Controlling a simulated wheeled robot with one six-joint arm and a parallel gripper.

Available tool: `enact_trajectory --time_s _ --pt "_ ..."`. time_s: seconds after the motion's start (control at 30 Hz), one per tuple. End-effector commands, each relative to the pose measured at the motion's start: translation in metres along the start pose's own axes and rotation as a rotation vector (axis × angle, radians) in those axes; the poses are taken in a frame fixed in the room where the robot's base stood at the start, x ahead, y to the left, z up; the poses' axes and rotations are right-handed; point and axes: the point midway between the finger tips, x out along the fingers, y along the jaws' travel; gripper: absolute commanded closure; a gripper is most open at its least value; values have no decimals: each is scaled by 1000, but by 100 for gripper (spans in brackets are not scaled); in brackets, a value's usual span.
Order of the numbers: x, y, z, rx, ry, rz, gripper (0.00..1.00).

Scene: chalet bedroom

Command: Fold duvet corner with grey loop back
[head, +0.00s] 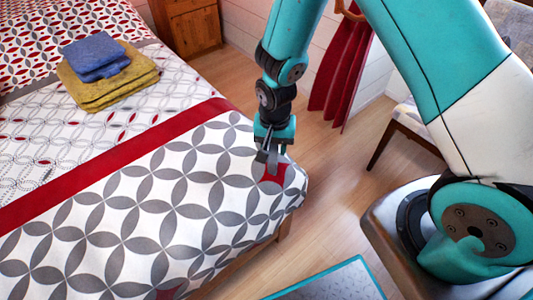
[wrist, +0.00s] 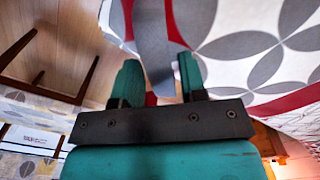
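The duvet (head: 120,255) lies spread on the bed, white with grey petal shapes, a red band and small red patches. Its near right corner (head: 298,190) hangs at the bed's edge, with a red patch just below my gripper (head: 268,158). My gripper points down at this corner. In the wrist view the two teal fingers of my gripper (wrist: 160,75) stand apart. A grey strip, apparently the grey loop (wrist: 152,35), runs into the gap between them. Whether the fingers touch it is hidden. The patterned duvet (wrist: 255,45) fills the right of that view.
Folded yellow (head: 108,88) and blue (head: 95,57) cloths lie stacked on the bed. A wooden cabinet (head: 190,25) stands behind, beside a red curtain (head: 342,70). A chair (head: 415,125) stands at the right. Wooden floor (head: 330,200) is clear beside the bed.

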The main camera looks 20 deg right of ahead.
Motion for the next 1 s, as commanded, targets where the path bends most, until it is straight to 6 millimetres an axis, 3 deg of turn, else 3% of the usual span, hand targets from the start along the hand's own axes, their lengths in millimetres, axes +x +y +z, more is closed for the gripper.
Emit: enact_trajectory --time_s 0.03,0.13,0.27,0.5,0.87,1.0 --pt "0 0 0 0 0 0 73" --pt "0 0 0 0 0 0 96" --pt "0 0 0 0 0 1 97" --pt "-20 -12 0 -4 0 105 96" --pt "-20 -16 0 -2 0 144 96" --pt "-33 -28 1 -6 1 219 96"
